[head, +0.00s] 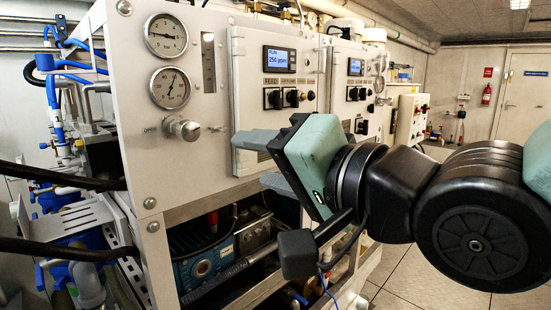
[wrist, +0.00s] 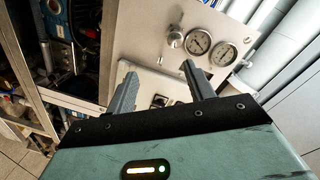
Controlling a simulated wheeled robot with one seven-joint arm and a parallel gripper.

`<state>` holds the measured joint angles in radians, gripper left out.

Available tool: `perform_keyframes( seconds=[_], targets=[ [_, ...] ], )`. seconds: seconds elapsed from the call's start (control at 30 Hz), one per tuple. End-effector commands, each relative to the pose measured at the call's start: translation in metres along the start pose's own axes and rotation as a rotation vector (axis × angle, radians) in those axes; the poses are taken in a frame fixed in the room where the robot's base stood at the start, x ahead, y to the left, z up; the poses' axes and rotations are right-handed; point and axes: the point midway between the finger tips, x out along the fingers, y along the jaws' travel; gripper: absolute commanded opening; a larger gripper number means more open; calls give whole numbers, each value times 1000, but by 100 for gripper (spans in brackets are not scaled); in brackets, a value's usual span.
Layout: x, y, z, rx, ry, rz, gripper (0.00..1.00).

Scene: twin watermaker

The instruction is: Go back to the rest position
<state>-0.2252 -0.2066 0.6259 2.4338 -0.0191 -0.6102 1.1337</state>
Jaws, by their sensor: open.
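My gripper (head: 262,160) is in front of the near watermaker panel (head: 215,95) in the head view, with its grey fingers pointing left toward the panel's lower part. In the wrist view my gripper (wrist: 158,85) shows two grey fingers spread apart with nothing between them. The control box (head: 276,80) with a lit display reading 250 ppm is behind and above the fingers. I cannot tell whether the fingers touch the panel. My wrist and arm come in from the right and hide part of the second unit.
Two gauges (head: 168,60) and a round knob (head: 182,129) are on the panel, left of my gripper. A blue pump (head: 205,262) sits in the open frame below. Blue hoses (head: 52,100) run at the left. Tiled floor (head: 425,275) is clear at the right, toward a door (head: 524,95).

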Motion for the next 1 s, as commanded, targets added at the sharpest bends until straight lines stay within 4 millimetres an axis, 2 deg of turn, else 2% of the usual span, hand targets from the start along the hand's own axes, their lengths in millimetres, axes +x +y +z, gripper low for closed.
perform_keyframes(
  seconds=[0.17, 0.3, 0.4, 0.5, 0.6, 0.7, 0.8, 1.0],
  targets=[
    [-18, 67, 15, -216, -182, 326, 53],
    [-62, 125, 38, -411, -465, 583, 53],
    [-103, 152, 54, -519, -707, 705, 53],
    [-143, 168, 66, -588, -934, 770, 53],
    [-173, 174, 74, -625, -1106, 792, 53],
    [-191, 176, 78, -641, -1209, 796, 53],
    [-197, 177, 80, -646, -1249, 795, 53],
    [-198, 177, 81, -647, -1251, 795, 53]
  ],
)
